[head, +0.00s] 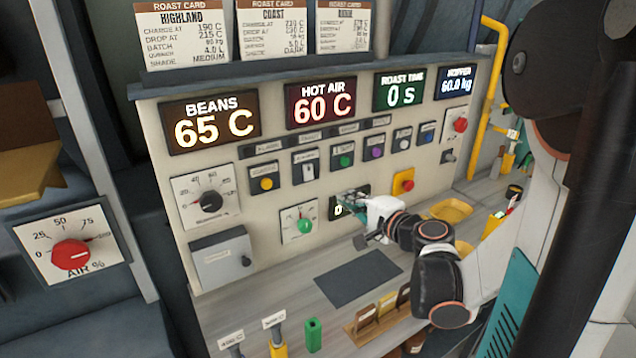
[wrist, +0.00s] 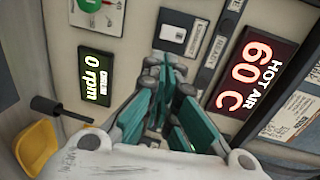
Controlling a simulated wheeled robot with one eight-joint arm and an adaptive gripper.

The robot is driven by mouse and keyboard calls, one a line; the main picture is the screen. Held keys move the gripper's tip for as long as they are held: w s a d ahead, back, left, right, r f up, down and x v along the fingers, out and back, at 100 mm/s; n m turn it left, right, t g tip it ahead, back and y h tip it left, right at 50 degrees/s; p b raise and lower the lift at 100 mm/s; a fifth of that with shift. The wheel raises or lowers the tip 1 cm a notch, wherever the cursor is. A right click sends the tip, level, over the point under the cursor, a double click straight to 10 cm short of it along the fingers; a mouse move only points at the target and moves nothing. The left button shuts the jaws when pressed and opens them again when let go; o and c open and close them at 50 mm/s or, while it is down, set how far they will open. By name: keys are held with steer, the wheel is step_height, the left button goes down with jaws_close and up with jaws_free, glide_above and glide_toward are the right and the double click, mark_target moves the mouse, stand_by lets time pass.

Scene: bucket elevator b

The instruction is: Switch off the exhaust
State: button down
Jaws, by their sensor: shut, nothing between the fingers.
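The control panel (head: 230,160) stands in front of me in the head view, with a row of small switches and buttons. A rocker-like switch with a white and dark face (head: 305,165) sits below the hot air display. It also shows in the wrist view (wrist: 172,38), above my fingers in that picture. My gripper (head: 348,203), with green fingers, is shut and empty in front of the rpm display (wrist: 95,75). Its fingers also show in the wrist view and hide part of the panel.
A green button (head: 342,155), a yellow button (head: 266,183) and a red mushroom button (head: 403,181) are on the panel. Two dials (head: 209,200) (head: 305,226) sit lower left. A yellow tray (head: 450,210) is at the right. A dark mat (head: 357,278) lies on the counter below.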

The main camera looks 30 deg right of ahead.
mark_target(314, 179)
steer(key=w, duration=0.4)
steer(key=w+f+b, duration=0.1)
steer(key=w, duration=0.4)
steer(key=w+f+b, duration=0.1)
steer(key=w, duration=0.4)
steer(key=shift+a+f, duration=0.1)
steer(key=shift+a, duration=0.15)
steer(key=shift+b, duration=0.3)
